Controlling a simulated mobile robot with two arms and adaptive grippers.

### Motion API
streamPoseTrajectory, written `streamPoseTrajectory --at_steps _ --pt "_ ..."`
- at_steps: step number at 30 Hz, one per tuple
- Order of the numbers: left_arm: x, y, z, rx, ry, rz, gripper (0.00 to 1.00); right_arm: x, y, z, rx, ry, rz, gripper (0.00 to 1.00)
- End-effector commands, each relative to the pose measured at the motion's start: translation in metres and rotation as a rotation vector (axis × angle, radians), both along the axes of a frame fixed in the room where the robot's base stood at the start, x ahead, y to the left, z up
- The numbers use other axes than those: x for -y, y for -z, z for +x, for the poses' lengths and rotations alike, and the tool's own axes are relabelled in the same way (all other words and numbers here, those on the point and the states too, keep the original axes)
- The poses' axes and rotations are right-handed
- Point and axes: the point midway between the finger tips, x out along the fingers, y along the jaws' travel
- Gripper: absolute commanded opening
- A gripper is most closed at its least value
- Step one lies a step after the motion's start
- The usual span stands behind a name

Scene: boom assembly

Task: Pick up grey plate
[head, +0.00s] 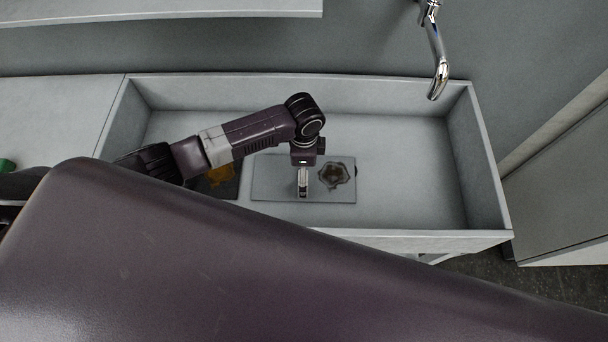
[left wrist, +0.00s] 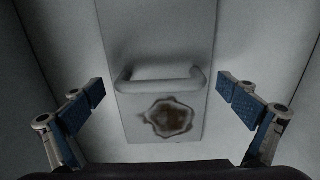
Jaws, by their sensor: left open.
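The grey plate (head: 275,180) lies flat in the sink basin in the head view. It has a brown stain (head: 334,175) near its right end. In the left wrist view the plate (left wrist: 160,30) carries a raised grey handle (left wrist: 160,82), with the stain (left wrist: 170,117) beside it. My left gripper (head: 303,192) is above the plate, left of the stain. In the left wrist view its two blue-padded fingers (left wrist: 160,97) are open, one on each side of the handle, with nothing between the pads that I can see held. My right gripper is not in view.
The basin (head: 410,190) has raised walls around it. A dark plate with an orange-brown stain (head: 221,174) lies left of the grey plate, partly behind my arm. A chrome faucet (head: 437,60) hangs over the back right. The basin's right side is clear.

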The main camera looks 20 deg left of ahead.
Motion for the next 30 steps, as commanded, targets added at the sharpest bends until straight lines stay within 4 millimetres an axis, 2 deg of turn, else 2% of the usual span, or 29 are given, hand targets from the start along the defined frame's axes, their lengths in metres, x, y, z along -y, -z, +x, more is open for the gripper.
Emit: streamPoseTrajectory --at_steps 3,10,30 --pt "0.0004 0.0072 0.0001 0.001 0.0 -0.001 1.0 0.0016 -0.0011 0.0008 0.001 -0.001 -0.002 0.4" --pt "0.0003 0.008 0.0002 0.001 0.0 -0.001 0.98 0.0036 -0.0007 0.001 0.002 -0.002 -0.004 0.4" --pt "0.001 0.0053 0.0023 0.006 0.0 -0.003 0.25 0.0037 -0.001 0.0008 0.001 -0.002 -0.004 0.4"
